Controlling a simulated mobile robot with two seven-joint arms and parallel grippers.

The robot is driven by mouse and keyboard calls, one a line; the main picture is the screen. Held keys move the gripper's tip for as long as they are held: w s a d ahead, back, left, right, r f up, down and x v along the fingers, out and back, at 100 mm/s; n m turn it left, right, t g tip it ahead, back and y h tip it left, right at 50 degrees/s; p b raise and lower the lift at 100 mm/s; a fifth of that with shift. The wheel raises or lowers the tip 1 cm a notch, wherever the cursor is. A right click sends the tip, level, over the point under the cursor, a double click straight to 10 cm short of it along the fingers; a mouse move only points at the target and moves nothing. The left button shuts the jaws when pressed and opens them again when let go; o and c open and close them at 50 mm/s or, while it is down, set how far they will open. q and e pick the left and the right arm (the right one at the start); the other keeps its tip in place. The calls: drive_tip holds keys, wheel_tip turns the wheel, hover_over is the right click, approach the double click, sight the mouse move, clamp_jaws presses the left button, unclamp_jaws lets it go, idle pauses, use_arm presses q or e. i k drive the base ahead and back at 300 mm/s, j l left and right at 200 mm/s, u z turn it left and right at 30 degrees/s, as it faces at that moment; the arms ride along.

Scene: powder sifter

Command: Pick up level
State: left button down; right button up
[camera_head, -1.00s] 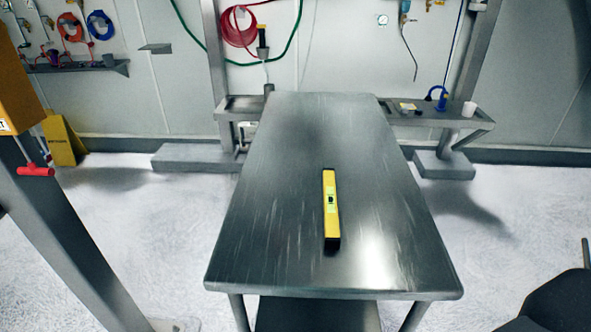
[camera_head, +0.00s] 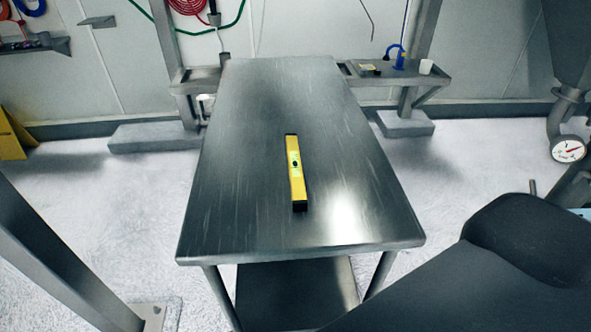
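The level (camera_head: 296,172) is a yellow bar with black ends and a small dark spot near its middle. It lies flat on the steel table (camera_head: 240,215), a little right of the centre of the tabletop, with its long side running from near to far. Nothing covers it or touches it apart from the table. Neither of my grippers is in the view.
The tabletop around the level is bare. A wall shelf (camera_head: 440,76) behind the table holds a white cup (camera_head: 425,66) and a blue item (camera_head: 396,55). A steel post (camera_head: 55,255) stands left; a pressure gauge (camera_head: 568,149) is at the right.

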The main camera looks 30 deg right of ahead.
sight(298, 195)
drive_tip(key=i+l, duration=0.1)
drive_tip(key=l, duration=0.85)
drive_tip(key=z, duration=1.35)
drive_tip(key=i+j, duration=0.05)
